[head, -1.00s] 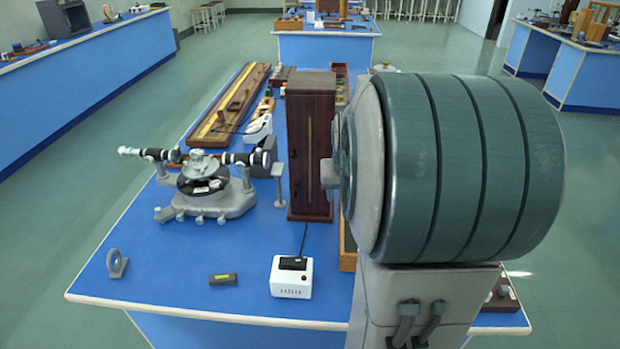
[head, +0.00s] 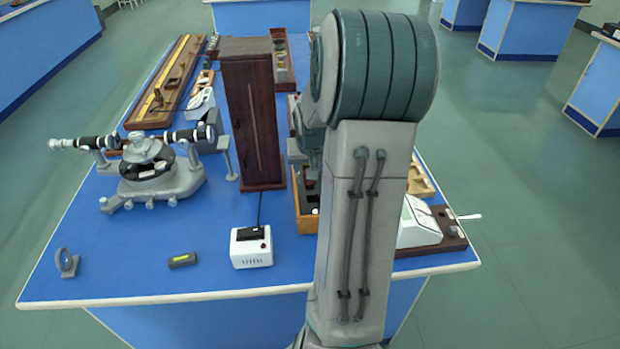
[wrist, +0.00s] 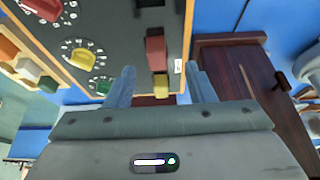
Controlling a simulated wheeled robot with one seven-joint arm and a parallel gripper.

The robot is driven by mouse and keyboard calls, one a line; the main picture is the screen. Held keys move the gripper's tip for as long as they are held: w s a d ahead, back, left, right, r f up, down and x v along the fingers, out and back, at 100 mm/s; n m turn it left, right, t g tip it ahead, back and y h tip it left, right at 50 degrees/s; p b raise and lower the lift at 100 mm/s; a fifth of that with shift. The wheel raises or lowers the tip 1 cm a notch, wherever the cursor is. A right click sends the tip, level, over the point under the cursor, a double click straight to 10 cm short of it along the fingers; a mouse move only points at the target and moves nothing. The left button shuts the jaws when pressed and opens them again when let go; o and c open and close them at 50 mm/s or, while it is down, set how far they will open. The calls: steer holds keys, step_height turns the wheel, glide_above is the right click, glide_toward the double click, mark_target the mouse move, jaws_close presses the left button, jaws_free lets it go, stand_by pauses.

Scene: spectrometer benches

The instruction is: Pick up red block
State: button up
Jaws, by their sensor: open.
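In the wrist view a dark red block (wrist: 156,47) sits on a dark panel with a wooden rim, just beyond and between my fingertips. A yellow block (wrist: 160,86) lies in line with it, closer to my palm. My gripper (wrist: 161,76) is open, with one finger on each side of that line and nothing held.
The panel carries red (wrist: 42,7), yellow (wrist: 82,60) and green (wrist: 103,87) knobs. A tall dark wooden cabinet (head: 254,120) stands left of my arm.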

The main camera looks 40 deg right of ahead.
steer(key=shift+d+x, duration=0.15)
steer(key=shift+x, duration=1.1)
steer(key=shift+d+x, duration=0.2)
steer(key=shift+x, duration=1.05)
steer(key=shift+w+r, duration=0.1)
steer(key=c, duration=1.1)
